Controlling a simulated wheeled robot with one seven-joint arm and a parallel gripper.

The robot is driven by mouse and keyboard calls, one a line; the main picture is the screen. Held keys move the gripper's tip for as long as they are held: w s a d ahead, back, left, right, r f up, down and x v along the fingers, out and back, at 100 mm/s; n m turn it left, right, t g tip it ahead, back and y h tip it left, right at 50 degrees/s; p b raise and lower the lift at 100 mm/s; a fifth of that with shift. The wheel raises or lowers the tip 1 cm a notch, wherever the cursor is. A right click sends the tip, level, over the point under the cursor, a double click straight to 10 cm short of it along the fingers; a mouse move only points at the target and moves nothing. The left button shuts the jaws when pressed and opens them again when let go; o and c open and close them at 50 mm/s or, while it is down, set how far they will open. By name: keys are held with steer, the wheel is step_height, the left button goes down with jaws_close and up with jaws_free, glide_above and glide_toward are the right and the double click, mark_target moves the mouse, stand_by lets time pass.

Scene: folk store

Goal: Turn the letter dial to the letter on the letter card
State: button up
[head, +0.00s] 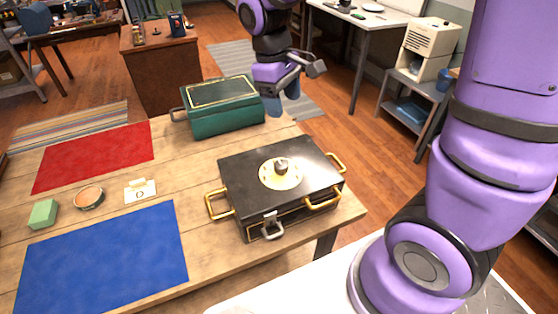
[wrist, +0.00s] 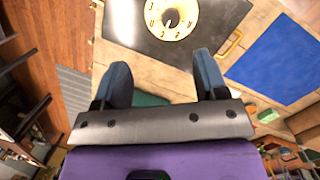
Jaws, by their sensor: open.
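The letter dial (head: 295,180) is a cream disc with dark letters and a knob (head: 281,166) at its middle, on the lid of a black box (head: 240,175) with gold handles. The dial also shows at the top of the wrist view (wrist: 157,28), its upper part cut off; which letter is selected is unclear. The letter card (head: 139,197) lies on the table left of the box; its mark looks round, perhaps an O, too small to be sure. My gripper (head: 282,100) is open and empty beyond the black box; its blue fingers (wrist: 163,78) are apart from the dial.
A green box (head: 225,116) stands behind the black box, close to my gripper. A red mat (head: 95,156), blue mat (head: 100,262), green block (head: 43,214) and round tin (head: 89,197) lie on the left of the wooden table (head: 195,195).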

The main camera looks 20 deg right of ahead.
mark_target(281, 164)
steer(key=w+a+f+n+g+h, duration=0.1)
steer(key=w+a+f+n+g, duration=0.2)
steer(key=f, duration=0.6)
steer(key=shift+m+t, duration=0.3)
steer(key=shift+t, duration=0.2)
steer(key=x, duration=1.1)
steer(key=shift+w+f, duration=0.1)
steer(key=shift+w, duration=0.2)
steer(key=c, duration=0.9)
